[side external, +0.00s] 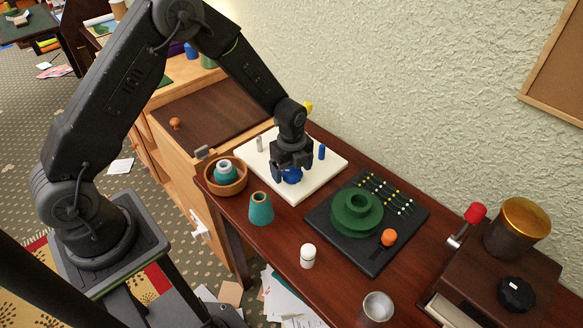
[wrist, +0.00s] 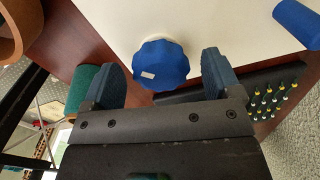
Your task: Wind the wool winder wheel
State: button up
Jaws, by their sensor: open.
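A green stepped wheel (side external: 357,208) lies on a black base (side external: 335,238), with an orange knob (side external: 388,237) at its near right edge. A white board (side external: 325,182) lies left of it, carrying a scalloped blue knob (side external: 292,176). My gripper (side external: 291,170) points down over the blue knob and partly hides it. In the wrist view my gripper (wrist: 160,80) is open, with the blue knob (wrist: 160,64) between and slightly ahead of its fingers. I cannot tell whether they touch it. The green wheel is out of the wrist view.
A blue peg (side external: 322,152) and a grey peg (side external: 259,144) stand on the white board. A wooden bowl (side external: 227,187), teal cone (side external: 261,209) and white bottle (side external: 308,256) stand nearby. A brown box with a red-handled crank (side external: 475,212) is at right.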

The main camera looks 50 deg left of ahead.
jog(key=shift+c, duration=0.4)
jog(key=c, duration=0.9)
jog(key=shift+o, duration=0.2)
jog(key=shift+n, duration=0.4)
jog(key=n, duration=0.4)
jog(key=shift+s+n, duration=0.1)
jog(key=shift+n, duration=0.2)
jog(key=n, duration=1)
jog(key=shift+s+d+n, duration=0.1)
jog(key=shift+n, duration=0.3)
jog(key=n, duration=0.5)
jog(key=shift+d+n, duration=0.1)
jog(key=shift+n, duration=0.2)
